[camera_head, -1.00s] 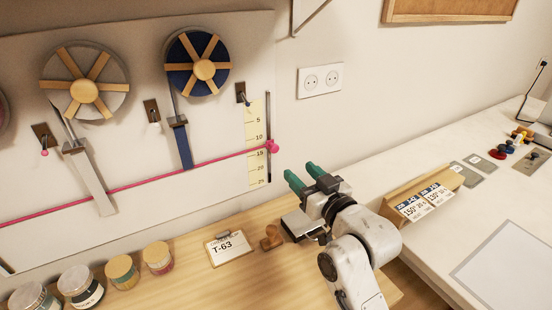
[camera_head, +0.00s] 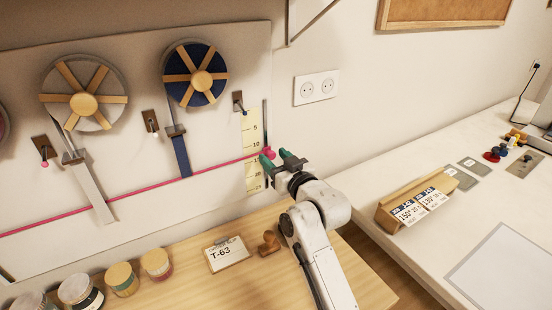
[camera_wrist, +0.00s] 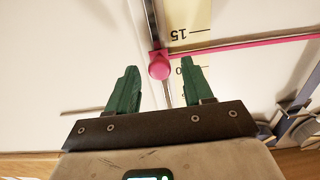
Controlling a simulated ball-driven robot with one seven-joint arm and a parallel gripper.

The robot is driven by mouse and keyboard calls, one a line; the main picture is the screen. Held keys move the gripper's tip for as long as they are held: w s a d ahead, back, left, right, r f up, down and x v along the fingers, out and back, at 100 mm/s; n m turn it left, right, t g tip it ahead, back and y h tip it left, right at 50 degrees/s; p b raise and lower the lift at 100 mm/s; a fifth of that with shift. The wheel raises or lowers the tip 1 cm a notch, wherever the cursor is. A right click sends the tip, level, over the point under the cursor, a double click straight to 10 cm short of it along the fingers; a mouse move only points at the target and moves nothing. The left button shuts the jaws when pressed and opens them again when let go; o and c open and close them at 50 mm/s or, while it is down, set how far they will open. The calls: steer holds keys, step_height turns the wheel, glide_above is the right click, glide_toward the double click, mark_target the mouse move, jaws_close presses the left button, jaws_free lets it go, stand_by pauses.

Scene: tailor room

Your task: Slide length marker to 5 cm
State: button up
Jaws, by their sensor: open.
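The length marker is a pink round knob (camera_head: 268,153) on a thin vertical rail (camera_head: 265,122), beside a cream scale strip (camera_head: 252,130). A long pink line (camera_head: 110,202) runs left from it across the board, close to the 15 mark. My gripper (camera_head: 275,156) is open, with green fingers pointing at the board around the knob's place. In the wrist view the knob (camera_wrist: 160,65) shows in the gap between the two fingertips (camera_wrist: 160,70), with space on both sides. The number 15 on the strip (camera_wrist: 190,22) shows near it. Neither finger visibly touches the knob.
Two ribbon reels (camera_head: 84,98) (camera_head: 195,74) hang on the board to the left. A wooden bench (camera_head: 190,270) below carries a T-63 card (camera_head: 226,254), a wooden stamp (camera_head: 269,242) and several jars (camera_head: 122,279). A wall socket (camera_head: 316,88) is at right.

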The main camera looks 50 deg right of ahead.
jaws_close()
stand_by(0.4)
